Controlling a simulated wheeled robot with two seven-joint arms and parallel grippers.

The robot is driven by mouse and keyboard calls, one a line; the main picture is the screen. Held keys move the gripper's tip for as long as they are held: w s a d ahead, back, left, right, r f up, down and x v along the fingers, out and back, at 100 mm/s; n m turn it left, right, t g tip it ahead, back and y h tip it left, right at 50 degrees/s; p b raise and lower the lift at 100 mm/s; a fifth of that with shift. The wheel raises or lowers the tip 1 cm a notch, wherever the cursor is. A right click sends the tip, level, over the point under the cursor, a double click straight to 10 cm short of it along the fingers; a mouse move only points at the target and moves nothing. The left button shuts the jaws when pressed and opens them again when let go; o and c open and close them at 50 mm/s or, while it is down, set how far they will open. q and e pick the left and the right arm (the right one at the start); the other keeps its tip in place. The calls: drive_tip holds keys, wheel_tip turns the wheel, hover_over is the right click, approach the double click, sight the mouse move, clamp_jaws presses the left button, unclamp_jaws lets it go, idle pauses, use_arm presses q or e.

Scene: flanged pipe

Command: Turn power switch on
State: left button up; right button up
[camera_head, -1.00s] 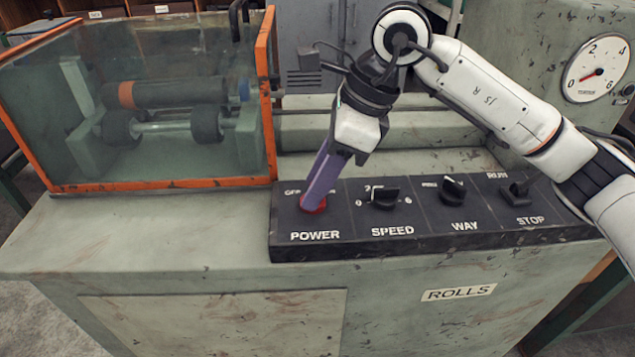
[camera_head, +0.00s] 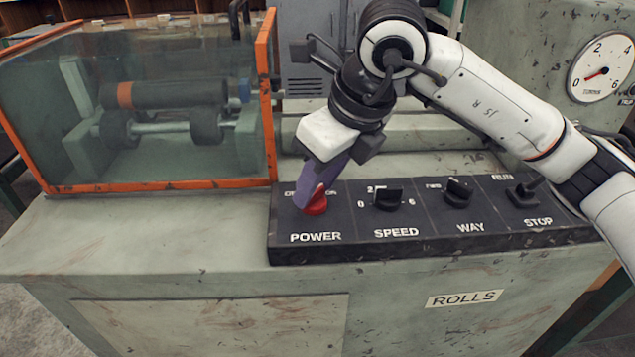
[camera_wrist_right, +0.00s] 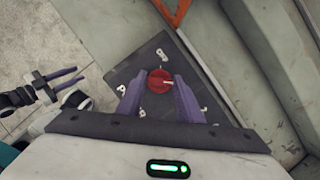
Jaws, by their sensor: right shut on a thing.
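The red power switch (camera_head: 316,203) is a knob above the POWER label at the left end of the black control panel (camera_head: 352,238). My right gripper (camera_head: 309,203) reaches down onto it, its purple fingers shut on the knob and partly hiding it in the head view. In the right wrist view the red knob (camera_wrist_right: 159,81) lies between the two purple fingers, with a pale mark on its face pointing right. My left gripper (camera_wrist_right: 62,77) shows at the left of the right wrist view, its two purple fingers apart and empty, away from the panel.
An orange-framed glass guard (camera_head: 150,186) stands to the left. A round gauge (camera_head: 600,68) is at upper right. The machine top (camera_head: 140,235) left of the panel is clear.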

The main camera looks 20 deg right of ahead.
use_arm(q)
drive_tip(key=shift+w+d, duration=0.1)
idle(0.3)
drive_tip(key=shift+w+r, duration=0.1)
drive_tip(key=shift+r, duration=0.05)
use_arm(e)
drive_tip(key=o, duration=1.1)
use_arm(q)
drive_tip(key=shift+r+p, duration=0.15)
drive_tip(key=shift+p, duration=0.65)
use_arm(e)
drive_tip(key=v, duration=1)
drive_tip(key=shift+r, duration=0.2)
use_arm(q)
drive_tip(key=shift+a, duration=0.2)
use_arm(e)
drive_tip(key=shift+s, duration=0.1)
